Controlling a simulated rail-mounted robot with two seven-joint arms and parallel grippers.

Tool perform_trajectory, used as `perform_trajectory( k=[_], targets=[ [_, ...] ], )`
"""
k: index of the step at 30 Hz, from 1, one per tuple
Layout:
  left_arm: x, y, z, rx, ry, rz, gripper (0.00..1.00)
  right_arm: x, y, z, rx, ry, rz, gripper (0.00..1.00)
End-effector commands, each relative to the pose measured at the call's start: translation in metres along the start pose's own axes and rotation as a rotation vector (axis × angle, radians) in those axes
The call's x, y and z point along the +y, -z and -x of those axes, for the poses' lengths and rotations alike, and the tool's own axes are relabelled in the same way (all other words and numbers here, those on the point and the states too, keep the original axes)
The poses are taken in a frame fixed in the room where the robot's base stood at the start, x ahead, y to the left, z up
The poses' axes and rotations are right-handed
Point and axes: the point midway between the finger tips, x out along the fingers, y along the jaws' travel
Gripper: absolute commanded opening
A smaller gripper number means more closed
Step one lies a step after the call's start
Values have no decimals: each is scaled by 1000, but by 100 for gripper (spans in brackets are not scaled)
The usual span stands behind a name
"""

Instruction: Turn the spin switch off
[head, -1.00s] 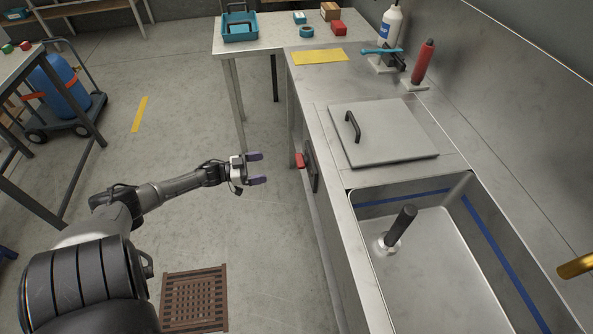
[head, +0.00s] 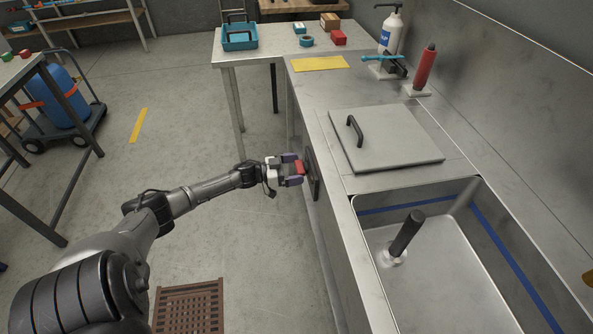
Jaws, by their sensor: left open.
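The spin switch (head: 299,167) is a red knob on a dark plate (head: 312,174) on the front face of the steel sink counter. My left gripper (head: 293,170) is open, with its purple-grey fingers on either side of the red knob. I cannot tell whether the fingers touch it. The fingers hide part of the knob. My right gripper is not in view.
The steel counter (head: 326,205) holds a sink basin (head: 440,275) with a dark upright post (head: 407,233) and a grey lid with a black handle (head: 385,138). A floor grate (head: 190,305) lies below.

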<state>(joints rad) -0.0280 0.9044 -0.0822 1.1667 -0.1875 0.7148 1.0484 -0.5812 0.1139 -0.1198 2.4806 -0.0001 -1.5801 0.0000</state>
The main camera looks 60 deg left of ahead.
Motion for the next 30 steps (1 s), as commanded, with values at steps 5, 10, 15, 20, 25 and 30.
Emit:
perform_trajectory(
  k=[5, 10, 15, 20, 25, 30],
  targets=[
    [0, 0, -7, 1, 0, 0, 96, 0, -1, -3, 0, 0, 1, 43],
    [0, 1, -8, 1, 1, 0, 96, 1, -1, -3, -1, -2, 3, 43],
    [0, 0, -8, 1, 0, 0, 92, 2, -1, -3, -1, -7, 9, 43],
    [0, 0, -8, 1, 0, -1, 77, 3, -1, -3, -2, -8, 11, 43],
    [0, 0, -8, 1, 0, -1, 60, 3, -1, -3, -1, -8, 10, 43],
    [0, 1, -8, 1, 0, -1, 47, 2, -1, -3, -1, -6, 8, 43]
  ],
)
